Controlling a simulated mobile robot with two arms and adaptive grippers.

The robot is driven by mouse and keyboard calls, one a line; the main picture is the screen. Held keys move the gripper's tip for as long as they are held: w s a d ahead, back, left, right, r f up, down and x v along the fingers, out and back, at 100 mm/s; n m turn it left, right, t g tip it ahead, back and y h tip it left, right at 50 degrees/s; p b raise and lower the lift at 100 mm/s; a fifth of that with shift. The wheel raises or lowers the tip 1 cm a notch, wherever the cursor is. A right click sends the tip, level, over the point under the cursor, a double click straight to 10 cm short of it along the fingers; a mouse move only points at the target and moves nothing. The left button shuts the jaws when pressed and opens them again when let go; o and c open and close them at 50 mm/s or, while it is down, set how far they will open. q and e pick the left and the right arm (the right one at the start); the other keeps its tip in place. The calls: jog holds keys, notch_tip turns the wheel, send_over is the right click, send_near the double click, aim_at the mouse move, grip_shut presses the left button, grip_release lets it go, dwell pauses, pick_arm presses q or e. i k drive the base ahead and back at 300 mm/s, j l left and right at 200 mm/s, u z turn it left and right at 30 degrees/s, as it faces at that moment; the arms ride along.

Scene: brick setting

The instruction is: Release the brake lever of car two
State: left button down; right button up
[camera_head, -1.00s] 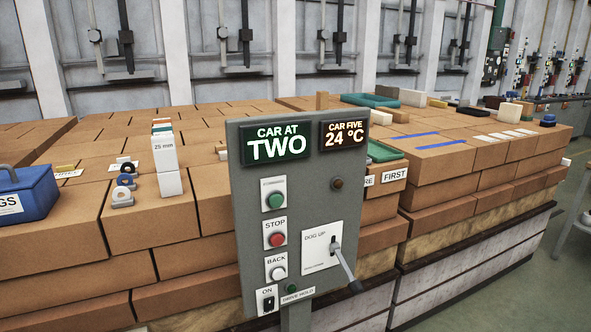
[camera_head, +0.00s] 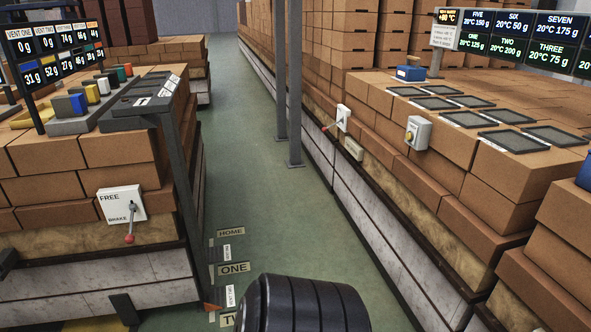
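On the side of the brick-loaded car at the left is a white plate (camera_head: 121,203) marked FREE above and BRAKE below. Its brake lever (camera_head: 131,222) has a grey shaft and a red knob (camera_head: 129,239), and hangs down on the BRAKE side. No number for this car is readable. A smaller white plate (camera_head: 344,118) with a red-tipped lever (camera_head: 328,127) is on the stack at the right; its lettering is too small to read. Neither of my grippers is in view.
A green floor aisle (camera_head: 245,175) runs between the stacks. Floor labels read HOME (camera_head: 231,232) and ONE (camera_head: 233,268); another is cut off below. Grey posts (camera_head: 294,80) stand in the aisle. A box with a yellow button (camera_head: 409,136) is at the right.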

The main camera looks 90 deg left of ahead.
aim_at(129, 239)
jog(key=u, duration=3.95)
